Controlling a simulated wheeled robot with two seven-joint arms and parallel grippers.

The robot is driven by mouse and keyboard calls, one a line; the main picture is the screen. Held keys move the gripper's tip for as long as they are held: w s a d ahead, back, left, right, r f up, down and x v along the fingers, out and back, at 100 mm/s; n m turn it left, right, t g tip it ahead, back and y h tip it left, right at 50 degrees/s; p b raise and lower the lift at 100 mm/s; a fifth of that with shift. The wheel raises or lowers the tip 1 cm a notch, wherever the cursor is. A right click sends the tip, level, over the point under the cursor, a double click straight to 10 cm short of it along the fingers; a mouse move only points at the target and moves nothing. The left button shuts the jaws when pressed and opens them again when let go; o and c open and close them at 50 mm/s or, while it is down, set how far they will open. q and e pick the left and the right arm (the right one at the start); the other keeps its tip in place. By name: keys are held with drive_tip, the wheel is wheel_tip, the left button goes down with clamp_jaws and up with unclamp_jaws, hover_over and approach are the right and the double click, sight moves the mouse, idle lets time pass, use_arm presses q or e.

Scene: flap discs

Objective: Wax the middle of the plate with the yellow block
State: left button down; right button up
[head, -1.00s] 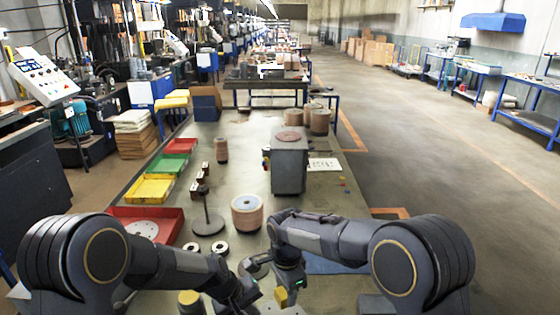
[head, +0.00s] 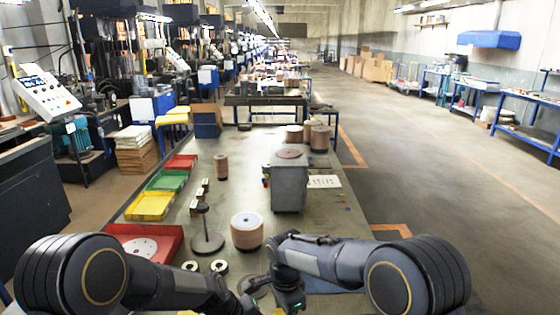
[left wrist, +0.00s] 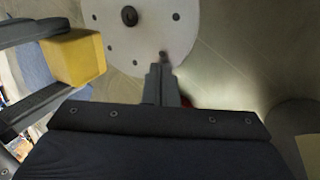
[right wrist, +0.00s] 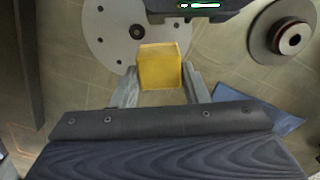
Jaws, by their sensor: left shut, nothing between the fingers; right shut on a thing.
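The yellow block (right wrist: 161,68) is gripped between the fingers of my right gripper (right wrist: 160,82). It also shows at the left of the left wrist view (left wrist: 74,57). The plate (right wrist: 108,35) is a pale round disc with a dark centre hole and several small holes; it also shows at the top of the left wrist view (left wrist: 170,22). In the right wrist view the block overlaps the plate's lower right part, off its centre; I cannot tell whether they touch. My left gripper (left wrist: 162,78) is shut and empty, its fingertips overlapping the plate's near edge.
A dark round base with a reddish ring (right wrist: 287,37) is right of the plate. On the bench stand a brown-sided roll (head: 247,231), a spindle stand (head: 206,238) and a grey box (head: 289,182). Red, green and yellow trays (head: 150,204) line the left edge.

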drive_tip(key=shift+f, duration=1.95)
